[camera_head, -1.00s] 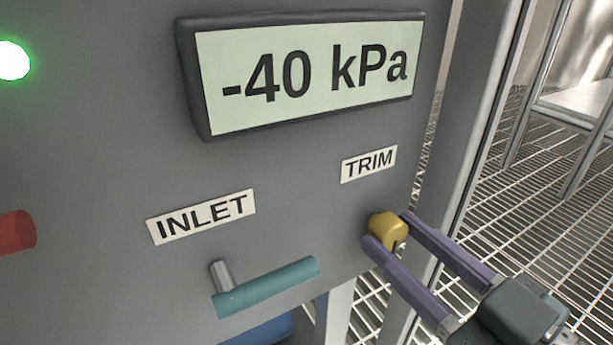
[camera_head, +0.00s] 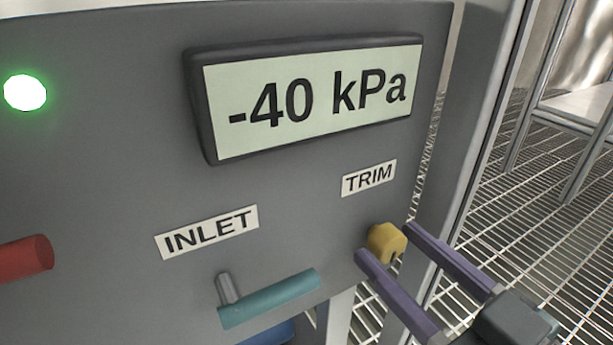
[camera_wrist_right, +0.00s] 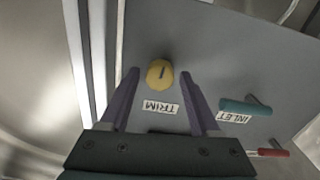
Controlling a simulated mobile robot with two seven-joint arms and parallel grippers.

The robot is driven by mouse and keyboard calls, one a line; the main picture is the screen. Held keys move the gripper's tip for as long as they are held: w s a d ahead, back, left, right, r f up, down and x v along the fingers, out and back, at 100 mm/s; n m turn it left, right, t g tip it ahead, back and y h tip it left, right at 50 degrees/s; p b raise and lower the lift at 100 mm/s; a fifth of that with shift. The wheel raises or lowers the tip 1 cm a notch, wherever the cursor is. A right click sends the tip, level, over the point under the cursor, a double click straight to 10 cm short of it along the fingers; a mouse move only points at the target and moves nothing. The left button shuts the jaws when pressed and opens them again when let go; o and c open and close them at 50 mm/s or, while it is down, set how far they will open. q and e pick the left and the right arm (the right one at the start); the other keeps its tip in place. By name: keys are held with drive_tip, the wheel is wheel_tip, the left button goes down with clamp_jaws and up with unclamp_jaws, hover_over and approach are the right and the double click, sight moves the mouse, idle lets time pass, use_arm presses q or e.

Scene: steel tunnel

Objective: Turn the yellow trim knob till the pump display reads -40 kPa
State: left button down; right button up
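The yellow trim knob (camera_head: 386,243) is on the grey pump panel below the TRIM label (camera_head: 369,178). Its dark mark faces down in the head view. The pump display (camera_head: 312,98) reads -40 kPa. My right gripper (camera_head: 383,241) is open, one purple finger on each side of the knob. The right wrist view shows the knob (camera_wrist_right: 160,73) between the fingertips (camera_wrist_right: 159,74), with a gap on both sides. My left gripper is not in view.
A teal inlet handle (camera_head: 270,299) sticks out left of the knob, below the INLET label (camera_head: 207,232). A red handle (camera_head: 27,258) is at the far left, under a lit green lamp (camera_head: 25,92). Grating floor (camera_head: 520,220) lies to the right.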

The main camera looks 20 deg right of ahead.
drive_tip(key=shift+o, duration=0.5)
drive_tip(key=shift+s, duration=0.1)
drive_tip(key=shift+s, duration=0.25)
drive_tip(key=s+p, duration=0.3)
drive_tip(key=s, duration=0.6)
drive_tip(key=shift+s+d+p, duration=0.15)
drive_tip(key=shift+d+p, duration=0.15)
drive_tip(key=shift+d, duration=0.1)
